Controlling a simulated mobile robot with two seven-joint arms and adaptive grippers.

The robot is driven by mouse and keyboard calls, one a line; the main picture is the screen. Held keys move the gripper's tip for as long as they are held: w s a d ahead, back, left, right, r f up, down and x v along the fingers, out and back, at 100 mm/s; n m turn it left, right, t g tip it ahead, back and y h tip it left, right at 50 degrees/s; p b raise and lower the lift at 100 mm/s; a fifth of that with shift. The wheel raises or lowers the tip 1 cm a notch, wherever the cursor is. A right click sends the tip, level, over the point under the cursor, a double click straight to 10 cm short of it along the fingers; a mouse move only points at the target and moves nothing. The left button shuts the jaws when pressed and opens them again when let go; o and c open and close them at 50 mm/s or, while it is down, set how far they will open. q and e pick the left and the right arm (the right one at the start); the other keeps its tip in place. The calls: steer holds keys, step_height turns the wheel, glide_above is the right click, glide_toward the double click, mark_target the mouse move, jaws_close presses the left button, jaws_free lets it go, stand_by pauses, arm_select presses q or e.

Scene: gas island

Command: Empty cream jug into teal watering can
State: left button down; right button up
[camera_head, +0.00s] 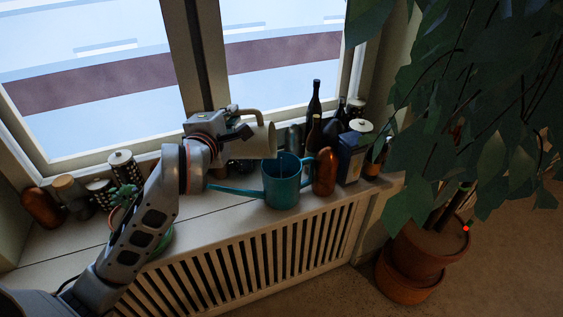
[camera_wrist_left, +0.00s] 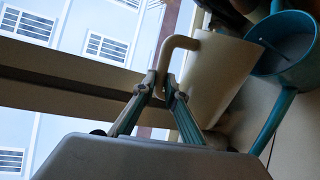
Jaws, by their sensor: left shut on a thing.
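The cream jug (camera_head: 261,141) is tilted and held just above and to the left of the teal watering can's opening. My left gripper (camera_head: 238,130) is shut on the jug's handle; in the left wrist view the fingers (camera_wrist_left: 162,98) close on the lower end of the handle, beside the jug body (camera_wrist_left: 215,75). The teal watering can (camera_head: 281,187) stands upright on the sill, its spout pointing left. Its open top (camera_wrist_left: 285,42) also shows in the left wrist view. I cannot tell whether liquid is flowing. My right gripper is out of view.
A copper-coloured bottle (camera_head: 325,172) stands close at the can's right. Dark bottles (camera_head: 314,105) and a blue canister (camera_head: 349,157) crowd behind. Patterned canisters (camera_head: 124,167) stand at the left. A large potted plant (camera_head: 425,245) is at the right. The window is behind the sill.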

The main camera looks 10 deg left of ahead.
arm_select(q)
steer(key=shift+d+r, duration=0.15)
steer(key=shift+w+d+r+m, duration=0.1)
steer(key=shift+d+r+m, duration=0.25)
steer(key=shift+d+m, duration=0.15)
steer(key=shift+f, duration=0.1)
